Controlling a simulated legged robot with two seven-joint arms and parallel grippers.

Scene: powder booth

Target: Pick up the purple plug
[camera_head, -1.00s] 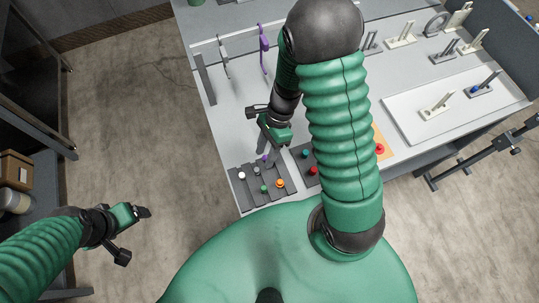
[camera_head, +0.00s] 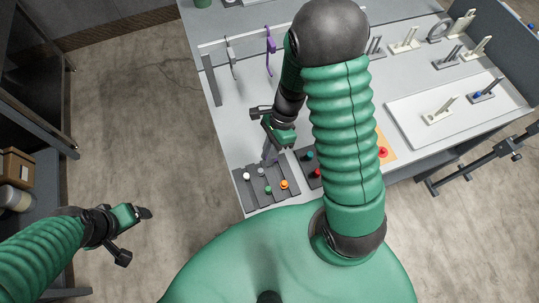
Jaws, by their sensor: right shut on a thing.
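My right gripper (camera_head: 269,158) points down at the back of a dark grey plug tray (camera_head: 254,199) at the table's near left corner. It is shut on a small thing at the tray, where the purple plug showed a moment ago. The fingers now hide the plug almost fully, and I cannot tell whether it is clear of the tray. My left gripper (camera_head: 137,235) is open and empty over the floor at the left, far from the table.
The tray also holds a white plug (camera_head: 247,176), a grey one (camera_head: 261,172), a green one (camera_head: 268,189) and an orange one (camera_head: 284,184). A second tray has a teal plug (camera_head: 309,156) and a red plug (camera_head: 317,173). A purple hook (camera_head: 270,45) hangs behind.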

